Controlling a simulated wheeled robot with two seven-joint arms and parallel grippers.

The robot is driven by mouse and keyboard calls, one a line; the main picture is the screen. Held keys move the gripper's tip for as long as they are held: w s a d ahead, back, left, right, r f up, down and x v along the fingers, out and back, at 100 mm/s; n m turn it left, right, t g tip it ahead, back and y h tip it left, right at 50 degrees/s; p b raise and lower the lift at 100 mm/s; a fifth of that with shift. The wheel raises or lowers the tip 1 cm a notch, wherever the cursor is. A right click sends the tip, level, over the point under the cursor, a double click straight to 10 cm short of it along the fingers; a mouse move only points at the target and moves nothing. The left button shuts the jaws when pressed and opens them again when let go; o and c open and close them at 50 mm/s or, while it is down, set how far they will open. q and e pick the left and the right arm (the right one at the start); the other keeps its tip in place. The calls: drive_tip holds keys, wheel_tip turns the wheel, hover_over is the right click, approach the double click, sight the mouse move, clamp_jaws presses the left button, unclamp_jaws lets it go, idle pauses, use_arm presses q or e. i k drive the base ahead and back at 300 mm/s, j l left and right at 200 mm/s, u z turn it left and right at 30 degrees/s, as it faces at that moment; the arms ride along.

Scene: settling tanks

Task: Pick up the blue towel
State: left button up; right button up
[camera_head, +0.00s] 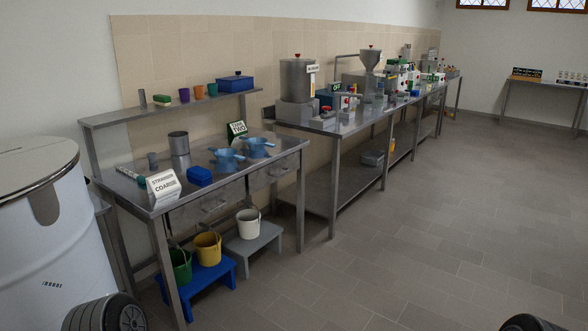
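A small blue folded block (199,176), which looks like the blue towel, lies on the near steel table (231,186). It sits just right of a white sign reading "STRAINER COARSE" (163,187) and in front of the blue strainers (226,159). Nothing touches its top. Neither of my grippers shows in the head view.
A large white drum (39,245) stands at the left, close to the table. Under the table, green and yellow buckets stand on a blue stool (209,276) and a white bucket on a grey stool (263,240). The tiled floor (400,240) at right is clear.

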sight(198, 173)
drive_tip(key=i+u, duration=0.1)
drive_tip(key=i, duration=0.45)
drive_tip(key=i+l+u, duration=0.15)
drive_tip(key=i, duration=0.35)
drive_tip(key=i+l+u, duration=0.1)
drive_tip(key=i, duration=0.4)
drive_tip(key=i+l+u, duration=0.1)
drive_tip(key=i, duration=0.45)
drive_tip(key=i+l+u, duration=0.1)
drive_tip(key=i+l, duration=0.25)
drive_tip(key=i, duration=0.15)
drive_tip(key=i+l+u, duration=0.15)
drive_tip(key=i, duration=0.35)
drive_tip(key=l, duration=0.1)
